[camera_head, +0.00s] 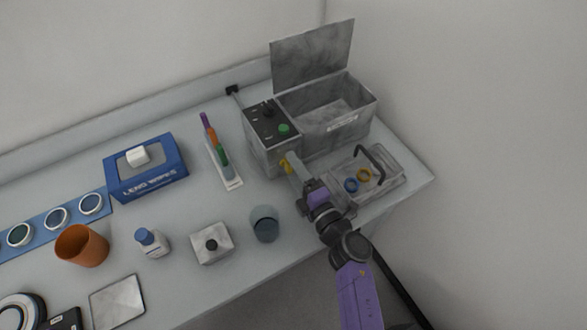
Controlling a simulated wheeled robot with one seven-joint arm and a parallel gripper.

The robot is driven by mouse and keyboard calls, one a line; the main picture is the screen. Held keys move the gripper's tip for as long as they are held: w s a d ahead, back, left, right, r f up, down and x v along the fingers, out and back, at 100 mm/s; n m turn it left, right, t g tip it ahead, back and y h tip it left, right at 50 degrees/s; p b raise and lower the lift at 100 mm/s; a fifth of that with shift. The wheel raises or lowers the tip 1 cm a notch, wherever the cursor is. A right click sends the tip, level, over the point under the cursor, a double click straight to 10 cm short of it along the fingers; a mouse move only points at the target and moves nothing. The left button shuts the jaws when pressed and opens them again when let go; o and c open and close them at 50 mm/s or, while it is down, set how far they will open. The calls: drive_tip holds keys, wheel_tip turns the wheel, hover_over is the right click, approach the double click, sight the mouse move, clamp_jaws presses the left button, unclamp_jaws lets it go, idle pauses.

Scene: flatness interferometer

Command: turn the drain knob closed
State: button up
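A grey metal tank unit (325,107) with its lid raised stands at the back right of the bench. Its control panel has a black knob (267,110) and a green button (284,129). The fingers are too small and overlapped to tell open from shut. The knob's angle is unclear.
A clear tray with a black handle (378,160) and blue and yellow rings lies just right of my gripper. A wall bounds the right.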

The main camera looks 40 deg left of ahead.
drive_tip(key=shift+s, duration=0.1)
drive_tip(key=shift+p+v, duration=0.7)
drive_tip(key=shift+v, duration=3.15)
